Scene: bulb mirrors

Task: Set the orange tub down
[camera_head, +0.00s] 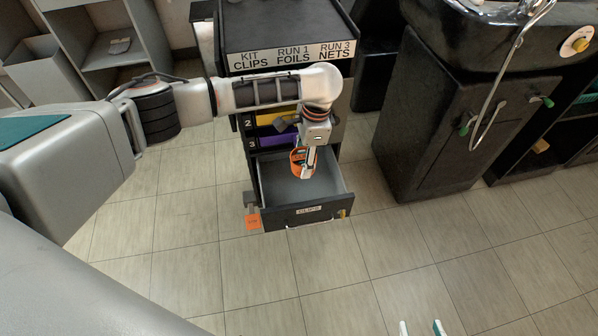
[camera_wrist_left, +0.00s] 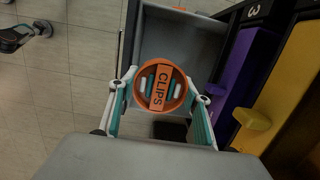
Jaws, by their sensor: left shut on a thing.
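The orange tub (camera_head: 296,160) is round and open-topped, and my left gripper (camera_head: 305,165) is shut on it. In the left wrist view the orange tub (camera_wrist_left: 140,72) sits between the two teal fingers of my left gripper (camera_wrist_left: 160,92). A CLIPS label and several small white and dark pieces show inside it. The tub is over the open bottom drawer (camera_head: 335,178); I cannot tell whether it touches the drawer floor. My right gripper (camera_head: 422,328) shows only its two fingertips at the bottom edge of the head view, apart and empty.
A black sink cabinet (camera_head: 440,115) stands at right. The drawer's visible floor looks empty.

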